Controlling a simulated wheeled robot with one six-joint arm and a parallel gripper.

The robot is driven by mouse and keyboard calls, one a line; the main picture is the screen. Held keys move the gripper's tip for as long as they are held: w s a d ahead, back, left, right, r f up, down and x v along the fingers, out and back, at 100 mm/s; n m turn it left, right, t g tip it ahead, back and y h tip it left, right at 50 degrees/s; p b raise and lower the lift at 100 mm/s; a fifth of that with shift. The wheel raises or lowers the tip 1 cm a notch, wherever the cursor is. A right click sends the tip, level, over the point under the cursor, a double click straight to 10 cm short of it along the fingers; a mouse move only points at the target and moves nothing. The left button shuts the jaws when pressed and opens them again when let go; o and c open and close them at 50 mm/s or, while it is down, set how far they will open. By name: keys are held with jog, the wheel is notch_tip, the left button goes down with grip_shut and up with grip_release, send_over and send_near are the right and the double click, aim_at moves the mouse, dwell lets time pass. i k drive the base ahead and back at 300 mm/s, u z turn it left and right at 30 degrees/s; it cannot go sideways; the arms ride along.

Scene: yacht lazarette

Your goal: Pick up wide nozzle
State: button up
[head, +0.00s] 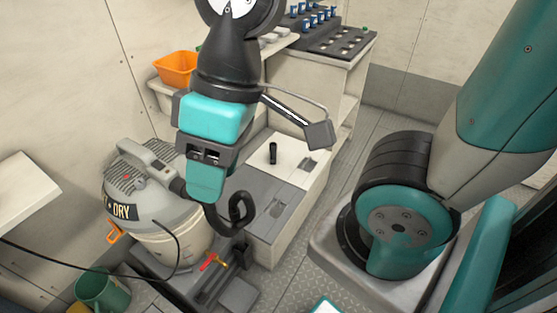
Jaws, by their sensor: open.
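My gripper (207,188) hangs in the upper middle of the head view, with a teal body and a dark band across it. It is open. It is in front of the wet/dry vacuum and the bench, and its fingertips are not clearly seen. I cannot tell for certain which thing is the wide nozzle. A small black upright piece (272,153) stands on the pale bench top, right of my gripper and apart from it. A dark grey block (320,135) on a slim rod shows farther right; I cannot tell what it is joined to.
A grey vacuum (138,180) with a black hose (242,218) stands at left. A bench (277,205) is beside it. An orange bin (175,68) sits on a shelf behind. A dark rack (325,38) holds several blue items. A green bucket (101,290) is at lower left.

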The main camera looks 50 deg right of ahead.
aim_at(273, 145)
jog(key=z, duration=2.55)
jog(key=i, duration=2.35)
jog(key=u, duration=3.05)
jog(key=i, duration=0.45)
jog(key=z, duration=0.05)
